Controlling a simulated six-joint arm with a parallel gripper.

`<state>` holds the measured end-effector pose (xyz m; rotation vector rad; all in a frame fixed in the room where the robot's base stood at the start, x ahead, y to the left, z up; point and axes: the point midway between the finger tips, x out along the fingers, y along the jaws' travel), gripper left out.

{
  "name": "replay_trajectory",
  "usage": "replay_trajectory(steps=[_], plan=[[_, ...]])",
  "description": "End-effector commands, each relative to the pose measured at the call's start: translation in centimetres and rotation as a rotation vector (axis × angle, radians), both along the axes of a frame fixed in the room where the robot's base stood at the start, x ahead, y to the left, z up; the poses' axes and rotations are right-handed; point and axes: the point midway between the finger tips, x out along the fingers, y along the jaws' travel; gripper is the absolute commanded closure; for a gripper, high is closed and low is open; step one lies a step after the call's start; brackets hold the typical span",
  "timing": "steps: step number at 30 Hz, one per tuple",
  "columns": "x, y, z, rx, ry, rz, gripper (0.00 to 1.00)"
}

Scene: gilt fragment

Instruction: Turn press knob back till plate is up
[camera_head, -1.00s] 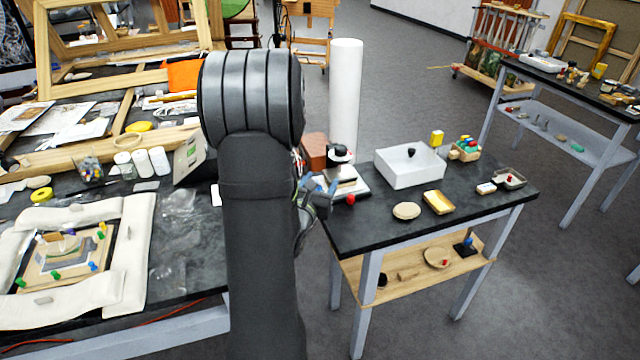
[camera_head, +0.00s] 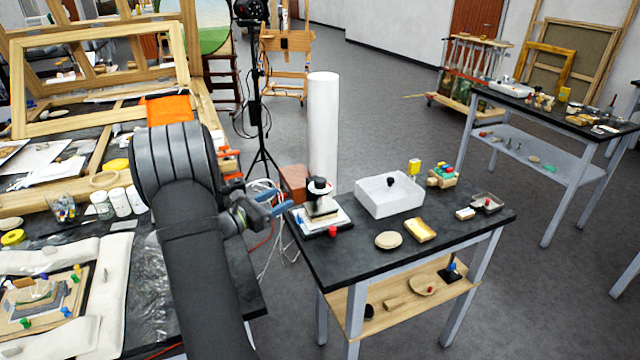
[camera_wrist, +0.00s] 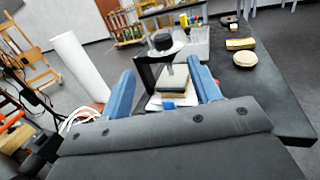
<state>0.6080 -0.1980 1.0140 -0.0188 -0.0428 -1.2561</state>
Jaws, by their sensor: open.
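The small press (camera_head: 321,206) stands at the left end of the black side table, with a dark round knob (camera_head: 319,185) on top of its frame and a white base. In the wrist view the press frame (camera_wrist: 143,72) and its dark knob (camera_wrist: 161,41) show ahead, between and beyond my fingers. A greenish block (camera_wrist: 172,78) sits inside the frame; whether the plate touches it I cannot tell. My gripper (camera_head: 284,200) is open, with blue fingers, left of the press and apart from it. It also shows in the wrist view (camera_wrist: 164,88).
A red knob (camera_head: 333,231) stands at the press's front. A white tray (camera_head: 389,196), a round disc (camera_head: 388,240) and a yellow sponge-like block (camera_head: 420,230) lie to the right. A tall white cylinder (camera_head: 322,130) and a brown box (camera_head: 293,183) stand behind.

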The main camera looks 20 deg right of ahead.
Motion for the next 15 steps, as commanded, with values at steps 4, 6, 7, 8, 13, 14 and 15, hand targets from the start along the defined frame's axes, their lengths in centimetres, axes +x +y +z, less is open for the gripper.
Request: replay_trajectory(steps=[4, 6, 7, 8, 13, 14, 15], plan=[[0.5, 1.4, -0.7, 0.031, 0.017, -0.058, 0.43], [0.6, 1.4, -0.8, 0.037, 0.021, -0.070, 0.43], [0.7, 1.3, -0.8, 0.038, 0.022, -0.072, 0.43], [0.7, 1.1, -0.8, 0.039, 0.022, -0.073, 0.43], [1.2, -1.4, -0.8, 0.038, 0.021, -0.075, 0.43], [1.3, -2.0, -0.8, 0.039, 0.021, -0.075, 0.43], [1.6, -2.9, -0.8, 0.039, 0.020, -0.075, 0.43]])
